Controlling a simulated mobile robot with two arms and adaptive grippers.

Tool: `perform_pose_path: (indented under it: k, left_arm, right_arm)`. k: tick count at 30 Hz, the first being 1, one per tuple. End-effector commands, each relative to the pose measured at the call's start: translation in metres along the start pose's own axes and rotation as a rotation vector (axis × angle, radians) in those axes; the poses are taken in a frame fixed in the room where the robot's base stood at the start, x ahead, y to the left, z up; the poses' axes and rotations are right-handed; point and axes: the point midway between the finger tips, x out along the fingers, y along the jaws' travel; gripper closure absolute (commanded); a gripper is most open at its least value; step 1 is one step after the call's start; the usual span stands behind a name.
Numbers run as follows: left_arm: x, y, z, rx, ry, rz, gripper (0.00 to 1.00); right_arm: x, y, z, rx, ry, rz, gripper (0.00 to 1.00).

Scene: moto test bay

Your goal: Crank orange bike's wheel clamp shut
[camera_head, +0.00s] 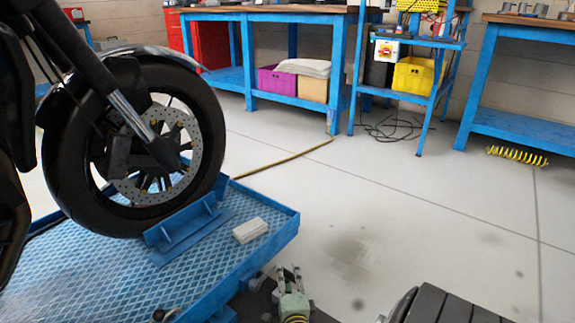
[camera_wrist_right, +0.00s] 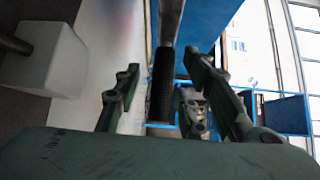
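The bike's black front wheel (camera_head: 62,165) stands on the blue lift platform (camera_head: 85,275) at the left of the head view; no orange shows on the visible part of the bike. The blue wheel clamp (camera_head: 185,225) has a slanted plate beside the tyre's lower right.
A pale block (camera_head: 250,230) lies on the platform right of the clamp. Blue workbenches (camera_head: 240,75) stand along the back wall. A yellow hose (camera_head: 290,157) and black cables (camera_head: 388,128) lie on the floor. The floor right of the platform is mostly clear.

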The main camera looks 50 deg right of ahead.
Motion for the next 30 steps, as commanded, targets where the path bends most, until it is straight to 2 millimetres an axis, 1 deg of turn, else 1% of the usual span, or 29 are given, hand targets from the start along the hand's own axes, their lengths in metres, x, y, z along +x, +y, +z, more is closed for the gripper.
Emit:
perform_pose_path:
  k: [7,11,14,24,27,30]
  left_arm:
    - [-0.001,-0.001,0.001,0.001,-0.005,-0.003,0.60]
    - [-0.001,-0.001,0.001,0.001,-0.004,-0.003,0.60]
    - [-0.001,-0.001,0.001,0.001,-0.003,-0.002,0.60]
    - [0.000,0.000,0.001,0.000,-0.002,-0.001,0.60]
    - [0.000,0.000,0.001,0.000,-0.002,-0.001,0.60]
    - [0.000,0.000,0.001,0.000,-0.002,-0.001,0.60]
  right_arm:
    - [0.001,-0.005,0.000,0.004,0.003,-0.005,0.63]
    - [0.001,-0.015,0.000,0.006,0.004,-0.005,0.63]
    - [-0.001,-0.028,0.000,0.006,0.003,-0.008,0.63]
    - [-0.003,-0.081,0.002,0.005,0.004,-0.010,0.63]
    - [-0.003,-0.094,0.002,0.005,0.007,-0.011,0.63]
    - [-0.003,-0.102,0.002,0.003,0.008,-0.013,0.63]
